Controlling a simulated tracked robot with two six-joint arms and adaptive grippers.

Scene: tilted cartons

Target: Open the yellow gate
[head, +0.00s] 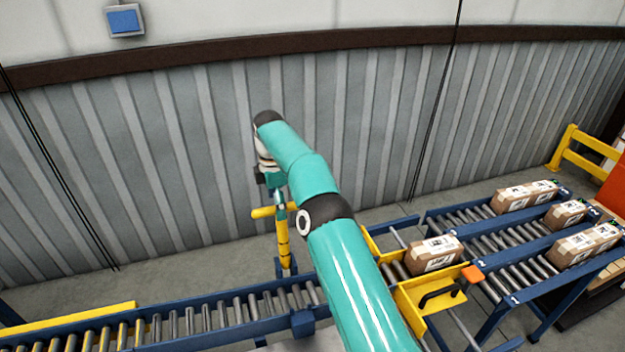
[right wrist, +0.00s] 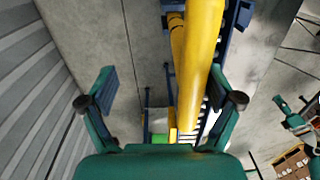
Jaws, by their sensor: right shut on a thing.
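The yellow gate (head: 283,238) stands at the far side of the conveyor, as an upright yellow post with a short bar sticking out to the left near its top. My right gripper (head: 280,200) reaches down to it from above and is shut on its yellow tube. In the right wrist view the gate's thick yellow tube (right wrist: 197,65) runs between the two fingers of my right gripper (right wrist: 163,88). The exact contact is hard to see there. My right arm hides part of the conveyor beside the gate. My left gripper does not show clearly in either view.
A roller conveyor (head: 225,315) runs along the front left. A carton (head: 433,255) sits near a yellow frame (head: 428,290) with a black handle. Several cartons stand on roller lanes (head: 517,275) at right. A corrugated wall (head: 180,170) closes the back.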

